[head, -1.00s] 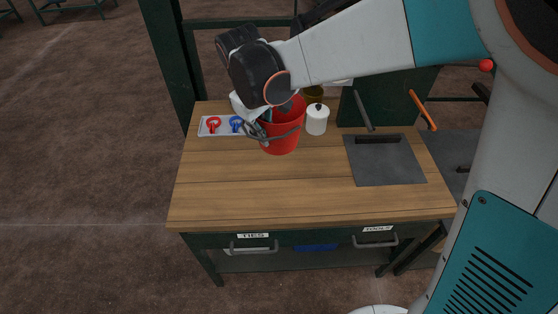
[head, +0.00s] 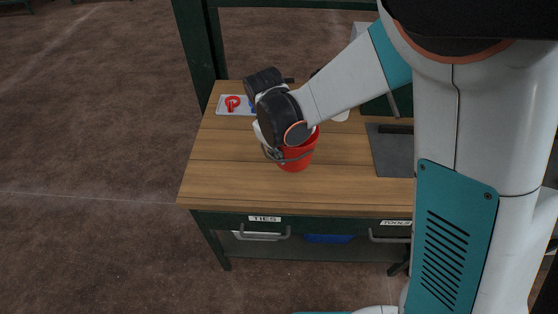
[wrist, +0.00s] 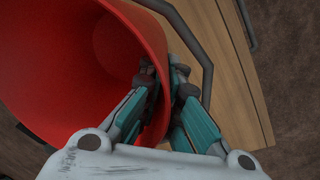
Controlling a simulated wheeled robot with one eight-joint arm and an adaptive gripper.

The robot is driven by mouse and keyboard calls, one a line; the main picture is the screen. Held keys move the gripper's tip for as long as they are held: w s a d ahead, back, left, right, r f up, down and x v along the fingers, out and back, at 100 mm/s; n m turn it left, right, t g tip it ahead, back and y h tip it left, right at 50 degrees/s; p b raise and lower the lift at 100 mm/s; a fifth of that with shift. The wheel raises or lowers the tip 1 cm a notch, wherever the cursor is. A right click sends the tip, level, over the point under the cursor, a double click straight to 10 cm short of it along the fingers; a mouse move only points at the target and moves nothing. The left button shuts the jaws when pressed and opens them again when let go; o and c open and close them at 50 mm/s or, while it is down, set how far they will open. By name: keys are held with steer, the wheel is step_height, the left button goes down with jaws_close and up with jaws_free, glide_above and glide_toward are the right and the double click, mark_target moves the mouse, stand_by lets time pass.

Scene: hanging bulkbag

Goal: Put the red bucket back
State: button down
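The red bucket (head: 297,160) is over the middle of the wooden workbench (head: 230,165), with its grey handle hanging at the side. My gripper (wrist: 167,80) is at the bucket's rim, one finger inside the wall and one outside. The fingertips are close together on the wall. In the wrist view the bucket (wrist: 60,60) fills the upper left and its handle (wrist: 205,50) arcs past the outer finger. In the head view my wrist hides part of the bucket and the fingers. I cannot tell whether the bucket's base touches the bench.
A pale tray (head: 222,108) with a red shackle-like item (head: 232,103) lies at the back left. A dark plate (head: 393,155) is on the right. The bench front is clear, above drawers labelled TIES (head: 264,218) and TOOLS.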

mark_target(280, 166)
steer(key=shift+f+b, duration=0.6)
steer(key=shift+f, duration=1.35)
steer(key=shift+f, duration=0.2)
steer(key=c, duration=1.8)
jaws_free()
steer(key=shift+r, duration=0.15)
step_height(280, 166, up, 12)
steer(key=s+a+p, duration=0.1)
steer(key=p, duration=0.3)
steer(key=shift+s+a, duration=0.15)
steer(key=shift+a, duration=0.05)
